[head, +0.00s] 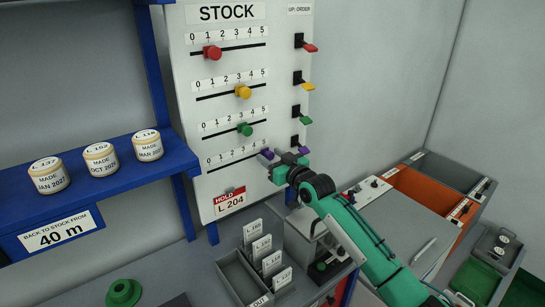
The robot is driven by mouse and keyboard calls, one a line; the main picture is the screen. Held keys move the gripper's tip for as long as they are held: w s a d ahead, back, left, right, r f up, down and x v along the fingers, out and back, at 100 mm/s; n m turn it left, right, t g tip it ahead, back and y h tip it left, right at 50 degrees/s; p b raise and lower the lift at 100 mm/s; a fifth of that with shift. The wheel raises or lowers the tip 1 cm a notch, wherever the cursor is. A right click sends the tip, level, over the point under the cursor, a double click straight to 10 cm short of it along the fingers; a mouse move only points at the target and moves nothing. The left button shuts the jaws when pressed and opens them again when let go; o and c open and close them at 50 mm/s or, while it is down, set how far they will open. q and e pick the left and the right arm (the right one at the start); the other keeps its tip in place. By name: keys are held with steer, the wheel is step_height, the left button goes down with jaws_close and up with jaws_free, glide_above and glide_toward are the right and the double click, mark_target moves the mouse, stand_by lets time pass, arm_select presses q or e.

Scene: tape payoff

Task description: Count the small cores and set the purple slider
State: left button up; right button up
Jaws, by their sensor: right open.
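The white STOCK board (180,100) has rows of sliders on scales from 0 to 5. The purple slider knob (267,153) is on the lowest row, near its right end, partly hidden by my right gripper. My right gripper (278,163) is open at that knob; I cannot tell whether it touches it. The red knob (212,53) is near 1, the yellow (243,91) and green (245,129) near 3. Three pale labelled rolls, L 137 (48,176), one marked OCT (101,160) and L 118 (148,146), stand on the blue shelf (75,185). My left gripper is out of view.
Coloured levers, including a purple one (303,151), line the board's right edge. A HOLD L 204 tag (230,201) hangs below. Orange (428,194) and green (475,281) bins are at right.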

mark_target(233, 162)
jaws_close()
steer(key=shift+s+a, duration=0.2)
steer(key=shift+a, duration=0.1)
steer(key=s+a+p, duration=0.1)
steer(key=s+a, duration=0.1)
steer(key=s+a+p, duration=0.1)
steer(key=s+a, duration=0.1)
steer(key=a, duration=0.1)
steer(key=s+a+p, duration=0.1)
steer(key=s+a, duration=0.1)
steer(key=a, duration=0.1)
steer(key=shift+a, duration=0.1)
jaws_free()
